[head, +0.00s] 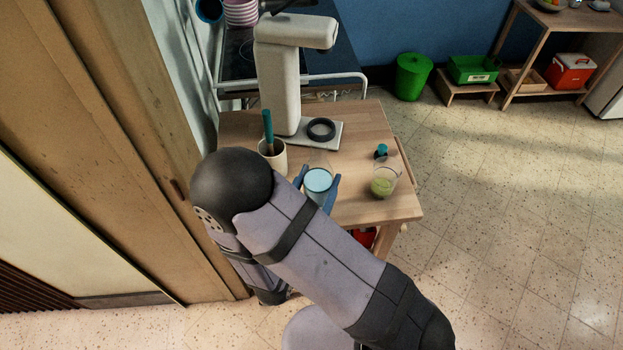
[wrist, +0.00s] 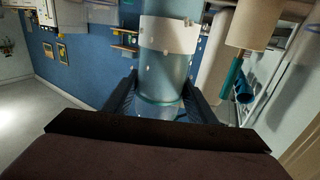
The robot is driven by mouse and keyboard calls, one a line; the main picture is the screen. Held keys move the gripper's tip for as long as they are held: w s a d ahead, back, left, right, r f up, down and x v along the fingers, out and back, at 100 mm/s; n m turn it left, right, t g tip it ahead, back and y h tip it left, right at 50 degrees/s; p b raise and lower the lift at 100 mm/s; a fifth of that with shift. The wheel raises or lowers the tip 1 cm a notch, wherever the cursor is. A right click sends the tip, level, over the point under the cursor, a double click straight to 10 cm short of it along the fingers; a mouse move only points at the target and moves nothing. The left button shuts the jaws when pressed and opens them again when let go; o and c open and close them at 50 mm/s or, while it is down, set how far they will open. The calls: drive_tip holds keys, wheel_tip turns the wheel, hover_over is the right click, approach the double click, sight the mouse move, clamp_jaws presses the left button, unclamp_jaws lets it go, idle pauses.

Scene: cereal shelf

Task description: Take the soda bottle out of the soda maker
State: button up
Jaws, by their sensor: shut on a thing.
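The clear bluish soda bottle (head: 318,180) is between the blue fingers of my gripper (head: 317,186). It stands in front of the white soda maker (head: 278,85), apart from its column and base. In the wrist view the bottle (wrist: 168,70), with a pale label band, fills the middle between the dark fingers (wrist: 160,100). My gripper is shut on it. The soda maker's base carries a black ring (head: 321,129) with nothing standing on it. Whether the bottle touches the table is hard to tell.
A cream cup (head: 272,155) with a teal-handled tool stands left of the bottle. A glass of green drink (head: 384,182) stands to the right, near a small teal-and-black item (head: 381,151). The wooden table (head: 360,208) has bare room at its front right.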

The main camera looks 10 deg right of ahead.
drive_tip(key=d, duration=0.2)
drive_tip(key=s+d, duration=0.1)
drive_tip(key=shift+s+d, duration=0.15)
drive_tip(key=shift+d, duration=0.2)
